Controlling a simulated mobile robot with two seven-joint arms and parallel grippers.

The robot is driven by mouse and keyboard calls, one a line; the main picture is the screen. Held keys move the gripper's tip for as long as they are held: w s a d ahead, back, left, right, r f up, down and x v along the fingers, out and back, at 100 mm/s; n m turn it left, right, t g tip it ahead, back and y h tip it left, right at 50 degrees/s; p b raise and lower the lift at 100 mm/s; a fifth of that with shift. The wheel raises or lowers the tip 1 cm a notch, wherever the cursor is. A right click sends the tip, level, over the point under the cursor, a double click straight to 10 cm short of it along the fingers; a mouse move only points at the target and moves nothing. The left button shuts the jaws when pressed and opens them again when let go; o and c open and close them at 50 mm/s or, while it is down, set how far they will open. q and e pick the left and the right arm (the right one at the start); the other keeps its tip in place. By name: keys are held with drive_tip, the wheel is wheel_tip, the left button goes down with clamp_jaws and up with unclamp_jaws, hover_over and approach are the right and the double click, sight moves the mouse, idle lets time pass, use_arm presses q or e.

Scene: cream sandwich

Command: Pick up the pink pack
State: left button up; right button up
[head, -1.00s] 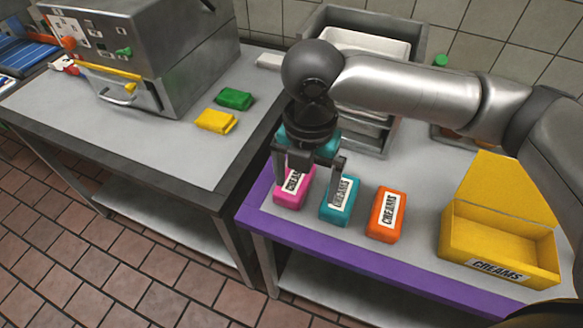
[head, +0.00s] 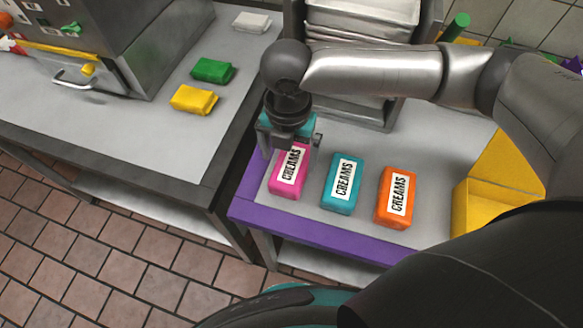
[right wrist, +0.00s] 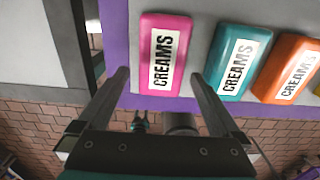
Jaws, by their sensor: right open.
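The pink pack (head: 283,189) with a white CREAMS label lies at the left end of the purple-edged table. My right gripper (head: 289,148) hangs over the far part of the pink pack, open, with nothing held. In the right wrist view, the pink pack (right wrist: 166,55) lies ahead of and between my open right fingertips (right wrist: 160,75). The fingers appear apart from the pack. Part of the pack's far end is hidden behind the gripper in the head view. My left gripper is not in view.
A teal pack (head: 342,184) and an orange pack (head: 396,197) lie right of the pink one. A yellow box (head: 470,205) stands further right. Green (head: 212,70) and yellow (head: 193,99) packs lie on the left counter. A gap separates the counters.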

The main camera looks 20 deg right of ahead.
sight(291, 166)
drive_tip(key=f, duration=0.2)
drive_tip(key=f+b, duration=0.1)
drive_tip(key=f, duration=0.2)
drive_tip(key=shift+w+d+f, duration=0.1)
drive_tip(key=shift+d+f, duration=0.15)
drive_tip(key=shift+f, duration=0.15)
drive_tip(key=shift+r, duration=0.1)
drive_tip(key=c, duration=1.2)
